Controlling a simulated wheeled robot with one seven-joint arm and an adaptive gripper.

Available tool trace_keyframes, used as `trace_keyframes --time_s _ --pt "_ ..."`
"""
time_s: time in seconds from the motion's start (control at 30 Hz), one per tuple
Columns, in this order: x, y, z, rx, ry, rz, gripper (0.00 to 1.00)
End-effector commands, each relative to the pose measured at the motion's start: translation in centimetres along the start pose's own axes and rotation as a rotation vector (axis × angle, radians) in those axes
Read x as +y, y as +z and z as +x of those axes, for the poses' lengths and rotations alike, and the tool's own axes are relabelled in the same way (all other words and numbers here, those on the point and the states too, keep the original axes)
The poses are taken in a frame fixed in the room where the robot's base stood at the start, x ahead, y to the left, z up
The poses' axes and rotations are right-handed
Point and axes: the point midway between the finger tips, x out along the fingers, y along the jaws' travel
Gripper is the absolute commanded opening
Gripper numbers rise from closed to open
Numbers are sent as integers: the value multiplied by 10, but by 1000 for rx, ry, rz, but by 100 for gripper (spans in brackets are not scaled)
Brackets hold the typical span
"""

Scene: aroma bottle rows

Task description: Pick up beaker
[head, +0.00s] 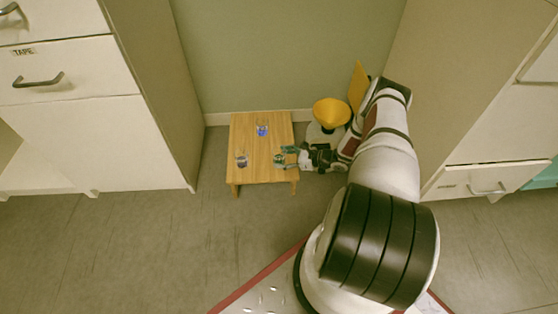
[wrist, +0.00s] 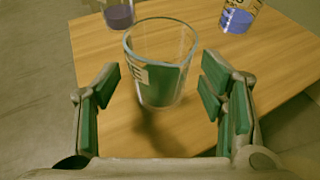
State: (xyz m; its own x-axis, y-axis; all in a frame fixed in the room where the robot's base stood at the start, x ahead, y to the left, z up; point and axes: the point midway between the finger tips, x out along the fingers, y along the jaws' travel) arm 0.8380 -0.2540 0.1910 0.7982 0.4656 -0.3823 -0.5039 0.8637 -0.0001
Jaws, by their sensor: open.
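A clear glass beaker (wrist: 160,62) stands upright on the small wooden table (head: 261,141), just ahead of my gripper in the wrist view. In the head view the beaker (head: 279,158) is small at the table's right edge. My gripper (wrist: 157,92) is open, its green-padded fingers to the left and right of the beaker's lower part. No contact shows. In the head view my gripper (head: 290,155) reaches in from the right.
A container with dark purple liquid (wrist: 119,15) and one with blue liquid (wrist: 236,20) stand farther back on the table. In the head view they are at the left (head: 241,160) and back (head: 262,130). A yellow funnel-like object (head: 331,112) stands right of the table. Cabinets flank both sides.

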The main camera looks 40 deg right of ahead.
Motion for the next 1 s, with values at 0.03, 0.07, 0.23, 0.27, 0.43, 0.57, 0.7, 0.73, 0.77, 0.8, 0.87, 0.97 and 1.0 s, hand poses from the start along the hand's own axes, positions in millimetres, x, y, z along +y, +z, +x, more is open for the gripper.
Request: trace_keyframes --time_s 0.03,0.07,0.23,0.27,0.43,0.57,0.7,0.73,0.77,0.8,0.87,0.97,1.0 --pt "1 -2 9 0 2 -1 64" --pt "0 -2 13 0 2 -1 64" --pt "0 -1 21 1 0 0 64" --pt "0 -1 21 1 -1 0 64" --pt "0 0 21 0 0 0 51" --pt "0 0 21 1 0 0 21" --pt "0 0 21 0 0 0 11" --pt "0 0 21 0 0 0 10" --pt "0 0 21 0 0 0 10" --pt "0 0 21 0 0 0 10" --pt "0 0 21 0 0 0 10" --pt "0 1 20 0 0 0 10" --pt "0 2 20 0 -1 0 10"
